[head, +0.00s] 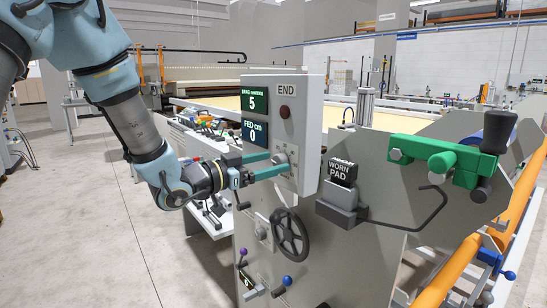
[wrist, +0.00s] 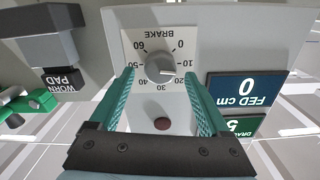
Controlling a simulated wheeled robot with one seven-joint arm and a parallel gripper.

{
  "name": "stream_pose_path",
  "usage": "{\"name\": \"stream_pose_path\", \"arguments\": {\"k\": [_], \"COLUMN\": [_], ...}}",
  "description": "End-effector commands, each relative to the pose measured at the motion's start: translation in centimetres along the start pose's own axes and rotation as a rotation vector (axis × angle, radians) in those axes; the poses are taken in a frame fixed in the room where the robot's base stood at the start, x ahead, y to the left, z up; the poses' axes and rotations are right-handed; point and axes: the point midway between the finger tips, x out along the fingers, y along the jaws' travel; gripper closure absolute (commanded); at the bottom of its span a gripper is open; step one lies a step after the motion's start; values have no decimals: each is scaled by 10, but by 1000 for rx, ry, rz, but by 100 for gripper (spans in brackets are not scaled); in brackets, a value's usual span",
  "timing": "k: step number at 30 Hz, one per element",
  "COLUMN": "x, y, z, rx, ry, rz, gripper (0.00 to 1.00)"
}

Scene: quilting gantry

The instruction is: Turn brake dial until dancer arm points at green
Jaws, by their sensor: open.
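The brake dial (wrist: 160,68) is a round grey knob on a pale plate marked 0 to 60. Its pointer seems to face the 10–20 side, but the mark is faint. In the head view the dial (head: 281,158) sits low on the grey END box. My gripper (head: 276,163) has two teal fingers reaching to the dial. In the wrist view my gripper (wrist: 160,76) is open, with one fingertip on each side of the dial and gaps between. I cannot identify the dancer arm or its green mark in either view.
The box (head: 312,130) carries a red button (head: 284,112) and screens reading 5 (head: 254,101) and 0 (head: 253,133). A black handwheel (head: 290,233) is below. The WORN PAD block (head: 342,172) and a green clamp (head: 440,160) stand to the right. Open floor lies left.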

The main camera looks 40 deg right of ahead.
Motion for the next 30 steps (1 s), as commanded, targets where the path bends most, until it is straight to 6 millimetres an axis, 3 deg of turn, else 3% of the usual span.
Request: {"name": "stream_pose_path", "arguments": {"k": [5,14,30], "x": [13,15,14], "y": [0,0,0], "z": [0,1,1], "rx": [0,0,0], "ry": [-1,-1,-1], "rz": [0,-1,-1], "gripper": [19,19,80]}}
